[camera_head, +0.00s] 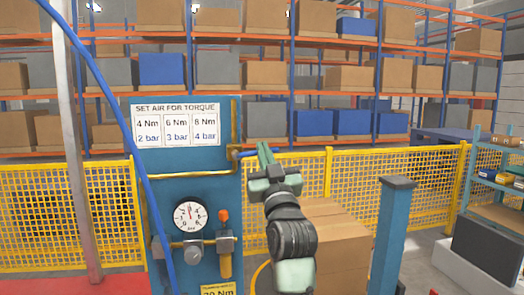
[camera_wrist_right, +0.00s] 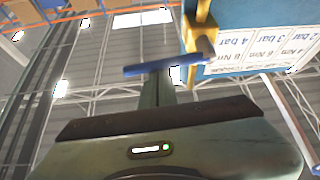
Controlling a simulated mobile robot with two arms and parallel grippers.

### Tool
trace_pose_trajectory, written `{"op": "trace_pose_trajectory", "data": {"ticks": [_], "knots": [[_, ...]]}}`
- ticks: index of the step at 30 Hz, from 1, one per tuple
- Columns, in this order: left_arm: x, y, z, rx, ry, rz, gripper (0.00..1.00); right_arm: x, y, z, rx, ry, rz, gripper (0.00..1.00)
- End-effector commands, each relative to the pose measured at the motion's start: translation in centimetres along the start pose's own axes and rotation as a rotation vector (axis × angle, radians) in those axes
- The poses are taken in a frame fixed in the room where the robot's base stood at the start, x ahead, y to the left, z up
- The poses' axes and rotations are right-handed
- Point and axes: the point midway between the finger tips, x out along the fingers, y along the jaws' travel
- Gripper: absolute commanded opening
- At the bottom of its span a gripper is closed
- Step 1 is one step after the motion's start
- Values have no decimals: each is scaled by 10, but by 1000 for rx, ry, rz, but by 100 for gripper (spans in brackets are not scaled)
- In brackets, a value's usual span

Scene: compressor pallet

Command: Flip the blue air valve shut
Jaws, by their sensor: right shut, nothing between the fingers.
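In the head view the lever (camera_head: 247,154) is a small blue piece at the upper right edge of the blue panel, partly behind my gripper. My right gripper (camera_head: 266,153) is shut and empty, its green fingers pointing up beside the lever. In the wrist view its fingertips (camera_wrist_right: 156,80) meet the lever's outline; I cannot tell whether they touch. My left gripper is out of view.
The blue panel (camera_head: 148,178) carries a torque sign (camera_head: 177,125), a round gauge (camera_head: 190,216) and yellow piping. Cardboard boxes (camera_head: 335,240) and a blue post (camera_head: 390,230) stand right of it. A yellow fence (camera_head: 420,185) and racks are behind.

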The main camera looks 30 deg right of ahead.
Motion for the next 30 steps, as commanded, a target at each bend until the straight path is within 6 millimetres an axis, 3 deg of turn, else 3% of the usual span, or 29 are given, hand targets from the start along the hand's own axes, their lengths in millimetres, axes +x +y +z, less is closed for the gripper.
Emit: {"op": "trace_pose_trajectory", "data": {"ticks": [25, 30], "knots": [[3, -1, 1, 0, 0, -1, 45, -4, 1, 8, -9, -2, -5, 0], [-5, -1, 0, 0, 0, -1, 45, 2, 2, 1, -9, -1, -5, 0]]}}
